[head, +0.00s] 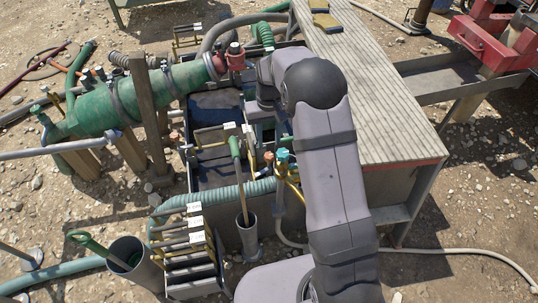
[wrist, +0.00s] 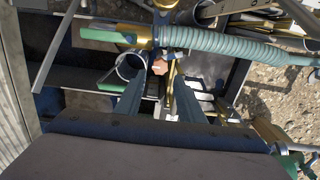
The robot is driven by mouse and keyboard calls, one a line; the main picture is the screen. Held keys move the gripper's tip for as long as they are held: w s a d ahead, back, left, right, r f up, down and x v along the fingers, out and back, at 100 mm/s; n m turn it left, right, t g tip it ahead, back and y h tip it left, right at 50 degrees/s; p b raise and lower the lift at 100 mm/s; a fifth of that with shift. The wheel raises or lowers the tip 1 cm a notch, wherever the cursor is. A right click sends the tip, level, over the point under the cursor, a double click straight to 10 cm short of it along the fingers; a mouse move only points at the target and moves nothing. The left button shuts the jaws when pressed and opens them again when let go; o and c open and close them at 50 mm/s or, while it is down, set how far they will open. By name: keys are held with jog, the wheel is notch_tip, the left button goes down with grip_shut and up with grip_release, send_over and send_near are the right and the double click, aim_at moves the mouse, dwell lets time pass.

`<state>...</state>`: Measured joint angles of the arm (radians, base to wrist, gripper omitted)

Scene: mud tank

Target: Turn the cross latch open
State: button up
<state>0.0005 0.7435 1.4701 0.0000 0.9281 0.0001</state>
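My gripper (wrist: 158,88) shows in the wrist view as two blue-grey fingers, spread apart with a gap between them. Beyond the fingertips are a copper-coloured knob (wrist: 160,66) and a narrow yellow bar (wrist: 171,78); I see no clear grip on either. A brass pipe with a green end (wrist: 108,37) crosses just beyond. In the head view, a teal-topped fitting (head: 283,156) with yellow parts stands beside my arm, with a copper knob (head: 268,157) at its left. I cannot tell for sure which part is the cross latch. My arm hides the fingers in the head view.
A ribbed teal hose (wrist: 235,45) runs right of the fitting. A slatted deck (head: 365,90) is at right. A rack of panels (head: 190,250) stands in front.

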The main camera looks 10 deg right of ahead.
aim_at(269, 155)
jog(key=shift+f+b, duration=0.45)
jog(key=shift+f, duration=3.2)
jog(key=c, duration=0.8)
